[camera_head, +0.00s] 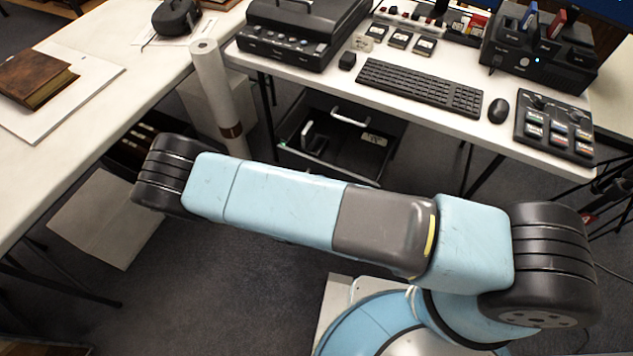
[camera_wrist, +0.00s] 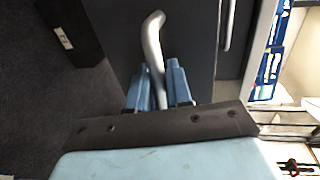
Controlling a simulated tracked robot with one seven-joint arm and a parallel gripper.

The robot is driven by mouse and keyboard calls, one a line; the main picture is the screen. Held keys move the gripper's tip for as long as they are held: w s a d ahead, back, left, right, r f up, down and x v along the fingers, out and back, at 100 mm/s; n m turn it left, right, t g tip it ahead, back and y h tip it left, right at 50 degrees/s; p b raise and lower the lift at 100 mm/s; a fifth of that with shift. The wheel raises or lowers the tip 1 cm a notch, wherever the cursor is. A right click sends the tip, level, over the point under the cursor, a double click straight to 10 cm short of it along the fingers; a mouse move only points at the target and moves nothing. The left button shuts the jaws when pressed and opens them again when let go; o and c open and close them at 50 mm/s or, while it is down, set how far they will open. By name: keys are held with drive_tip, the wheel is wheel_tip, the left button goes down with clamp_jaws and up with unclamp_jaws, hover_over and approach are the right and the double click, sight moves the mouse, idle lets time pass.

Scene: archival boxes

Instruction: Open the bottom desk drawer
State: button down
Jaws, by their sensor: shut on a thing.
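Under the desk in the head view is a dark drawer unit. Its bottom drawer (camera_head: 340,172) is pulled out, and I see into it from above: small light items lie inside. Its front and handle are hidden behind my arm there. A silver upper handle (camera_head: 350,117) shows above and behind the open drawer. In the wrist view, my gripper (camera_wrist: 158,88) has its blue fingers shut on a curved silver handle (camera_wrist: 152,38), in front of a plain dark grey drawer front (camera_wrist: 190,45). My gripper is hidden in the head view.
The white desk (camera_head: 440,110) above carries a keyboard (camera_head: 420,87), a mouse (camera_head: 498,110) and devices. A white paper roll (camera_head: 214,90) stands left of the drawer unit. A white table (camera_head: 95,85) with a brown book (camera_head: 36,77) is at left. Carpet (camera_head: 215,290) in front is clear.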

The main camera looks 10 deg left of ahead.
drive_tip(key=shift+s+d+f, duration=0.1)
drive_tip(key=shift+s+f, duration=0.1)
drive_tip(key=shift+s, duration=0.1)
drive_tip(key=c, duration=1.3)
unclamp_jaws()
drive_tip(key=shift+o, duration=0.4)
drive_tip(key=shift+r, duration=0.1)
drive_tip(key=v, duration=1.3)
drive_tip(key=shift+s, duration=0.3)
